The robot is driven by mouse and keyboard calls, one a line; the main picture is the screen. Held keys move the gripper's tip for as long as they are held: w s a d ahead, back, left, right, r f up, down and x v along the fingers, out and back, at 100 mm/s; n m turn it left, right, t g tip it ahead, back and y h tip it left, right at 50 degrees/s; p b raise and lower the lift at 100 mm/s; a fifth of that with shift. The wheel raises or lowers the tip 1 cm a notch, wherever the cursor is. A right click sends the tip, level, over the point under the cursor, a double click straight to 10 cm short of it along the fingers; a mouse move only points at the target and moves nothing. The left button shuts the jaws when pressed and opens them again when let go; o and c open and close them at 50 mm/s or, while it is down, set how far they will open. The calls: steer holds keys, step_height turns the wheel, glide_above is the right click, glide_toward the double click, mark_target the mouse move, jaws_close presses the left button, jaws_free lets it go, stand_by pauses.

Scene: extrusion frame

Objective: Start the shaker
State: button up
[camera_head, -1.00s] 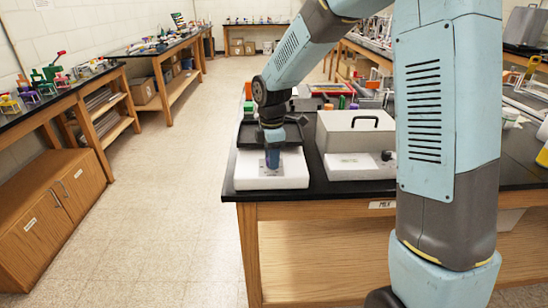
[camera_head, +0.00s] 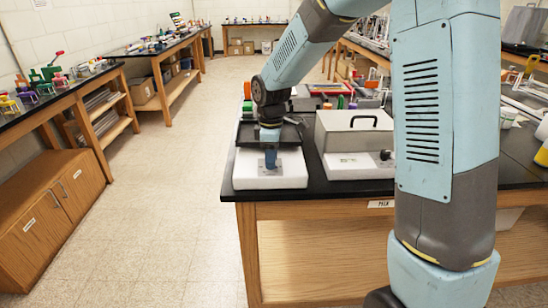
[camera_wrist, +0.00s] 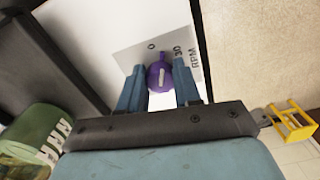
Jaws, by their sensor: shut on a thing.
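The shaker is a low white box (camera_head: 244,178) with a dark platform (camera_head: 287,133) on top, at the near left corner of the black bench. Its front panel (camera_wrist: 133,55) is a grey plate with the marks "0" and "30 RPM". A purple knob (camera_wrist: 158,77) with a pale pointer line stands on this plate. My gripper (camera_head: 271,167) points down at the shaker in the head view. In the wrist view my gripper (camera_wrist: 160,90) has its blue fingers on either side of the knob and is shut on it. The knob is hidden in the head view.
A grey lidded box (camera_head: 345,135) with a black handle and a dark knob stands close to the right of the shaker. Coloured items (camera_head: 342,102) lie behind it. In the wrist view a green object (camera_wrist: 35,130) is at lower left. The floor aisle (camera_head: 160,200) is clear.

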steer(key=m, duration=0.4)
steer(key=shift+a+m, duration=0.25)
steer(key=shift+m, duration=0.05)
steer(key=m, duration=0.5)
steer(key=shift+r+m, duration=0.1)
steer(key=shift+m, duration=0.2)
steer(key=m, duration=0.5)
steer(key=shift+a, duration=0.1)
steer(key=shift+m, duration=1.8)
steer(key=o, duration=0.7)
steer(key=shift+c, duration=0.2)
steer(key=o, duration=0.4)
